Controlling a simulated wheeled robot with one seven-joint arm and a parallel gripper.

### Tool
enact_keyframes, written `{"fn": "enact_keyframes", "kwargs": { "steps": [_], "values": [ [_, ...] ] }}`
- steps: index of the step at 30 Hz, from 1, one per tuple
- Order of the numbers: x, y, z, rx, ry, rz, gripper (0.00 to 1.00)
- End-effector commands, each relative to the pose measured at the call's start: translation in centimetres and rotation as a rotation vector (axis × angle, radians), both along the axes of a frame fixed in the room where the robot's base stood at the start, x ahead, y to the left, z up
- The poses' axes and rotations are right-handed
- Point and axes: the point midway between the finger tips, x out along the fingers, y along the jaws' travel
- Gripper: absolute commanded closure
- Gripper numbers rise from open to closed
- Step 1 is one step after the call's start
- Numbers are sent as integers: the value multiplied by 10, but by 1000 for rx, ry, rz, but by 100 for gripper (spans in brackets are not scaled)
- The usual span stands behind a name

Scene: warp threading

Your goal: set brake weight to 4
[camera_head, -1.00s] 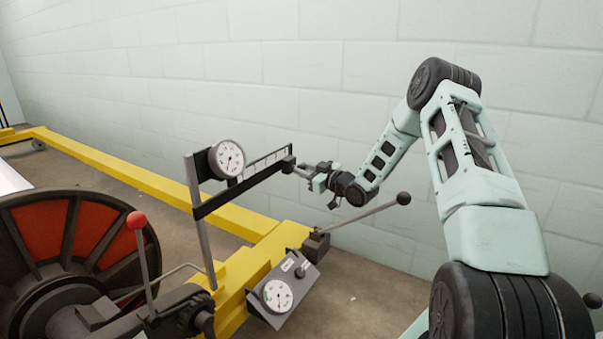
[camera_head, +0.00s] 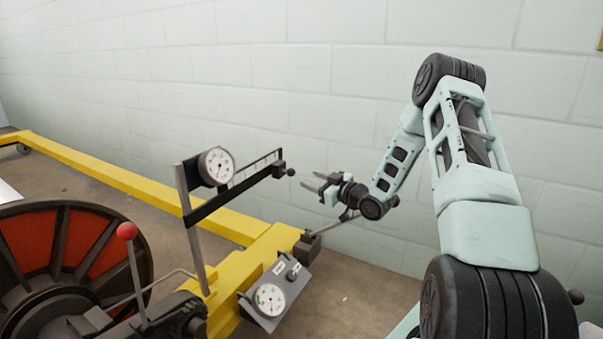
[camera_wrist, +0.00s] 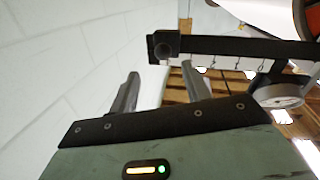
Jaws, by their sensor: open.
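The brake beam (camera_head: 235,187) is a dark arm on an upright post, with a pale notched scale strip above it. A dark block with a round knob, likely the brake weight (camera_head: 279,169), sits at the beam's right end. The block also shows in the wrist view (camera_wrist: 163,46), just beyond the fingers. My gripper (camera_head: 311,182) is open and empty, a short gap to the right of the knob. Its two fingers (camera_wrist: 160,73) point toward the beam end.
A round dial (camera_head: 216,167) is mounted by the post. A second dial panel (camera_head: 270,298) sits low on the yellow frame (camera_head: 135,190). A red-knobbed lever (camera_head: 127,231) stands by the red-and-black wheel (camera_head: 95,245). The pale wall is behind; space right of the beam is free.

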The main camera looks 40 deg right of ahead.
Motion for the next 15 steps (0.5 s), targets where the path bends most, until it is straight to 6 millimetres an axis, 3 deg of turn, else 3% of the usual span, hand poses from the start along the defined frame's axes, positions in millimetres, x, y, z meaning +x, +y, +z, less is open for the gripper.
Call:
{"fn": "enact_keyframes", "kwargs": {
  "steps": [6,15],
  "values": [
    [-51,-9,2,2,2,-5,52],
    [-92,-14,1,1,0,-1,52]
  ]
}}
